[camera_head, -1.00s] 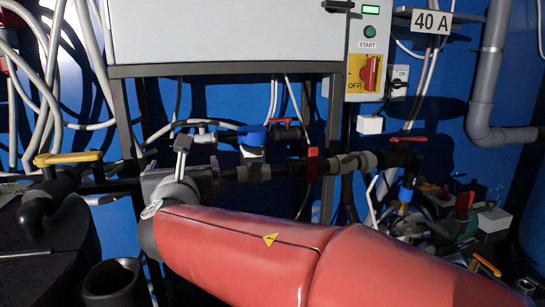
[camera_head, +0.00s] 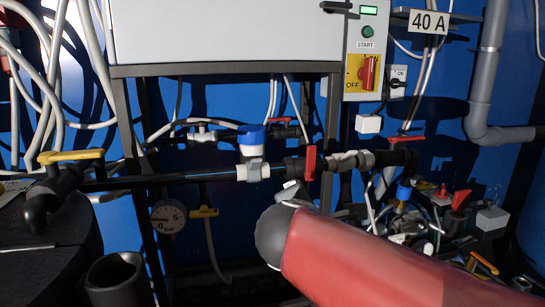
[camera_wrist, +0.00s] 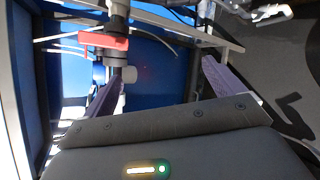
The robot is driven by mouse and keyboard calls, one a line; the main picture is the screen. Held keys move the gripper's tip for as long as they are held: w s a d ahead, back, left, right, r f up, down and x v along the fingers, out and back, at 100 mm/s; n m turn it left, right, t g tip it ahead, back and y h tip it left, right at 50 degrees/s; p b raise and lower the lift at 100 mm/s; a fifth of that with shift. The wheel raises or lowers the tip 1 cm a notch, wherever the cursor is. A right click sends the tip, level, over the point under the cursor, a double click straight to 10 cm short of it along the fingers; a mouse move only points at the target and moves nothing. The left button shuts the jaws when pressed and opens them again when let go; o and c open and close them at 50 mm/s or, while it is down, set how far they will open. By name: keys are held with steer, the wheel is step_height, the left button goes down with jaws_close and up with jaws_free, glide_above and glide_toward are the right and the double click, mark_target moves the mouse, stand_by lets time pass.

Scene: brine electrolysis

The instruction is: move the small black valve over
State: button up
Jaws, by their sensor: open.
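A small black valve with a red lever (camera_head: 309,163) sits on the horizontal pipe, right of a white fitting. A red lever on a pipe, likely the same one, shows in the wrist view (camera_wrist: 103,40), upper left. A second dark valve with a red top (camera_head: 283,120) sits on the pipe behind; I cannot tell which valve the task names. My gripper (camera_wrist: 160,84) is open and empty, its two purple-grey fingers wide apart. The lever lies beyond the left finger, not between the fingers. In the head view my red arm hides the gripper.
A grey-white cabinet (camera_head: 225,32) on a dark frame hangs above the pipes. A blue-capped fitting (camera_head: 251,140) stands left of the red lever. A yellow-handled valve (camera_head: 71,156) and a pressure gauge (camera_head: 168,217) are at left. Cables and fittings crowd the lower right.

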steer(key=s+d+f+m+g, duration=0.5)
steer(key=s+d+f+m, duration=0.45)
steer(key=s+m, duration=0.3)
steer(key=s+a+f+m+g+y, duration=0.1)
steer(key=s+f+m+y, duration=0.2)
steer(key=s+m, duration=0.3)
steer(key=f+m, duration=0.1)
steer(key=m, duration=0.2)
steer(key=shift+s+f+g+y, duration=0.3)
steer(key=shift+g, duration=0.1)
